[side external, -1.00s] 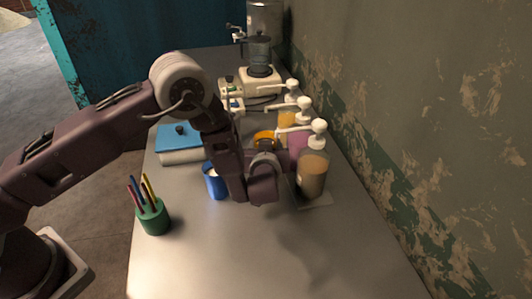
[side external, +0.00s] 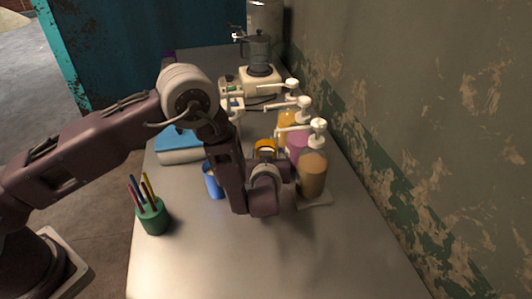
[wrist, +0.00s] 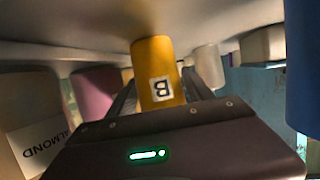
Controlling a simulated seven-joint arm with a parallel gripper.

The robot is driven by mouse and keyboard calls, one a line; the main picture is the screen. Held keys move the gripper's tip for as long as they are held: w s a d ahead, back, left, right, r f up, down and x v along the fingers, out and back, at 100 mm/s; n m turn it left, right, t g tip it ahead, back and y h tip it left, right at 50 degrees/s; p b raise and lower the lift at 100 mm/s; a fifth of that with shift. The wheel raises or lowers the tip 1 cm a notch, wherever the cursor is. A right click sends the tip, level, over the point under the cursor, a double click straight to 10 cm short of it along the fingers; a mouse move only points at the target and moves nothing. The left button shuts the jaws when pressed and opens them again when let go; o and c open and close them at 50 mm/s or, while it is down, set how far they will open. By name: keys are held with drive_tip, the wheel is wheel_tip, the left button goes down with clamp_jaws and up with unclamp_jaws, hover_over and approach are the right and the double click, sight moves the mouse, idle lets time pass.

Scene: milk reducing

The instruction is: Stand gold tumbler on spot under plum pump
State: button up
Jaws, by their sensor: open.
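The gold tumbler (side external: 265,146) is partly hidden behind my wrist in the side view. In the wrist view, which is upside down, the tumbler (wrist: 158,58) bears a "B" label and sits between the two fingers of my gripper (wrist: 158,78). The fingers are open, one on each side of it. It looks upright; I cannot tell whether the fingers touch it. The plum pump bottle (side external: 298,142) stands by the wall, right of the tumbler; its body (wrist: 93,92) also shows in the wrist view. The spot under its spout is hidden.
A tan pump bottle (side external: 313,172), labelled ALMOND in the wrist view, stands nearer the camera; an orange one (side external: 287,122) stands beyond. A blue cup (side external: 211,181), green pen holder (side external: 153,215) and blue-topped box (side external: 178,152) are on the left. The front counter is clear.

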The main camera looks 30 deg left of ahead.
drive_tip(key=v, duration=1)
drive_tip(key=shift+s+d, duration=0.1)
drive_tip(key=shift+s, duration=0.1)
drive_tip(key=shift+w+r, duration=0.15)
drive_tip(key=shift+w, duration=0.05)
drive_tip(key=s+r+m+g+h, duration=0.15)
drive_tip(key=s+r+h, duration=0.3)
drive_tip(key=r, duration=0.45)
drive_tip(key=s+r+m+g+h, duration=0.1)
drive_tip(key=s+r+g+h, duration=0.15)
drive_tip(key=r+h, duration=0.55)
drive_tip(key=s+a+r+m+y, duration=0.1)
drive_tip(key=s+a, duration=0.3)
drive_tip(key=s, duration=0.4)
drive_tip(key=s+a+r+m+g+y, duration=0.1)
drive_tip(key=s+a+r+y, duration=0.1)
drive_tip(key=s+a, duration=0.2)
drive_tip(key=s+a+r+m+g+y, duration=0.1)
drive_tip(key=s+a, duration=0.4)
drive_tip(key=s, duration=0.6)
drive_tip(key=shift+s+r+m+y, duration=0.2)
drive_tip(key=shift+s+m+y, duration=0.15)
drive_tip(key=shift+m+y, duration=0.15)
